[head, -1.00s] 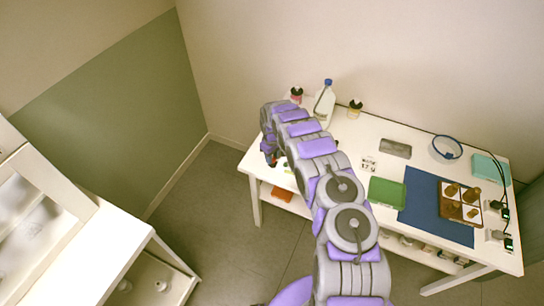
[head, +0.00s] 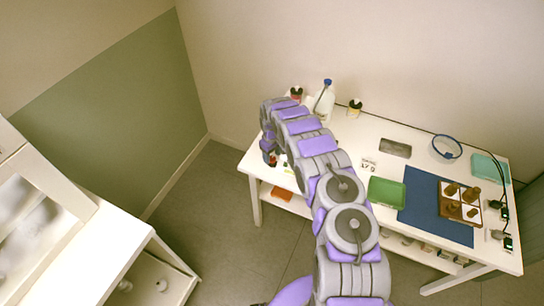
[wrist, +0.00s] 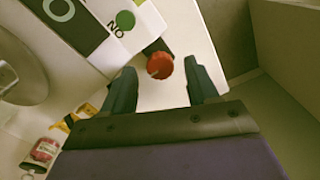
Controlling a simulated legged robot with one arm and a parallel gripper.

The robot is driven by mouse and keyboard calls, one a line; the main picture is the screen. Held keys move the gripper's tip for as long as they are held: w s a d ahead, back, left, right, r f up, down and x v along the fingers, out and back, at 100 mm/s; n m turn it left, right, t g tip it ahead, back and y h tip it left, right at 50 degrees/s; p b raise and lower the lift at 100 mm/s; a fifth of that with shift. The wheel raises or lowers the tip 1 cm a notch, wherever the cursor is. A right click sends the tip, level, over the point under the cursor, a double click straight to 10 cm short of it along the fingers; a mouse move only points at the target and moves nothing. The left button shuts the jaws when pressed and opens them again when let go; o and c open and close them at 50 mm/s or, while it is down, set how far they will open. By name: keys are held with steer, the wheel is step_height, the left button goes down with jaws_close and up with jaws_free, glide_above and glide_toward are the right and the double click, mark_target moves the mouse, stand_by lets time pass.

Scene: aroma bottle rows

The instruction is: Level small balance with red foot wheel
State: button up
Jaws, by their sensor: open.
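In the wrist view the small balance lies at the upper left, with a dark panel (wrist: 75,20), a green round button (wrist: 125,19) and part of a round grey pan (wrist: 22,55). Its red foot wheel (wrist: 160,65) sticks out at the corner beside a dark block. My gripper (wrist: 159,70) is open, with one dark finger on each side of the wheel. I see gaps between the fingers and the wheel. In the head view my arm hides most of the balance and gripper at the table's left end.
The white table (head: 340,165) holds a clear jug (head: 324,103), small bottles (head: 355,107), a green tray (head: 386,191), a grey block (head: 395,148) and a blue mat (head: 425,215) with a brown bottle rack. A red-labelled bottle (wrist: 44,151) lies lower left in the wrist view.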

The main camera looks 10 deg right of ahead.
mark_target(272, 158)
step_height(272, 158, up, 16)
steer(key=p, duration=0.1)
stand_by(0.6)
steer(key=s+d+r+m+g+h+b, duration=0.1)
steer(key=s+d+r+m+b, duration=0.2)
steer(key=s+r, duration=1.75)
steer(key=s+a+m, duration=0.1)
steer(key=s+a, duration=0.1)
steer(key=s, duration=1.4)
steer(key=s+a+m+y, duration=0.1)
steer(key=s+a+m, duration=0.1)
steer(key=s, duration=1.5)
steer(key=shift+s+f+g+b, duration=0.15)
steer(key=shift+f+g+b, duration=0.2)
steer(key=shift+f+g, duration=0.1)
